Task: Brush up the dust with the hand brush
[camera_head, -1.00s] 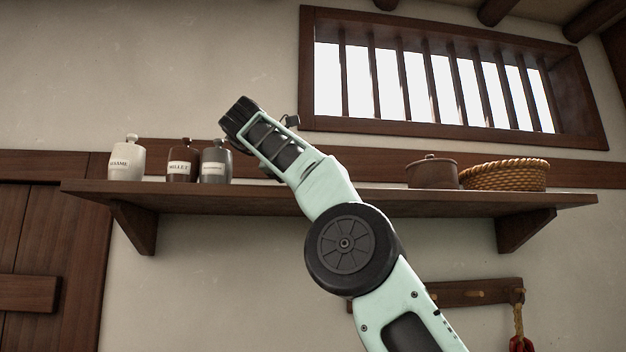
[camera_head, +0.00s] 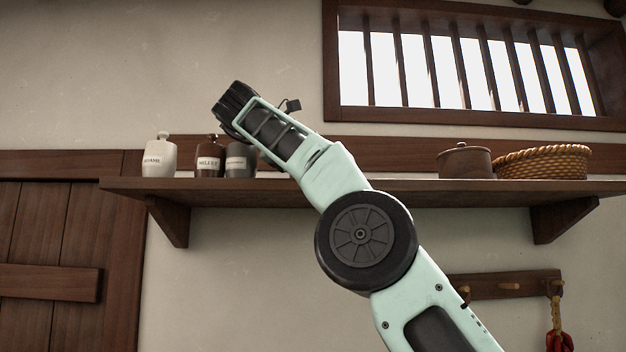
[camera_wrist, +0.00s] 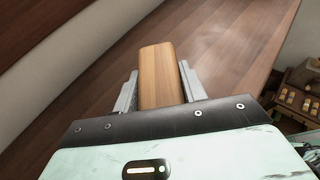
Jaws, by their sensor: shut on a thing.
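In the wrist view my gripper (camera_wrist: 160,92) is shut on a light wooden block-like piece, the hand brush by its handle (camera_wrist: 158,72). The piece sticks out between the two metal fingers. Its bristles do not show. A brown wooden surface lies beyond it, and I see no clear dust on it. In the head view my arm rises across the middle of the picture, and the gripper itself does not show there.
A wall shelf (camera_head: 440,194) carries a sesame jar (camera_head: 159,158), a millet jar (camera_head: 209,162), a grey jar (camera_head: 240,162), a lidded pot (camera_head: 466,162) and a woven basket (camera_head: 545,162). A peg rail (camera_head: 490,285) hangs below. At the wrist view's right, a box of small items (camera_wrist: 298,100) stands past the wooden edge.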

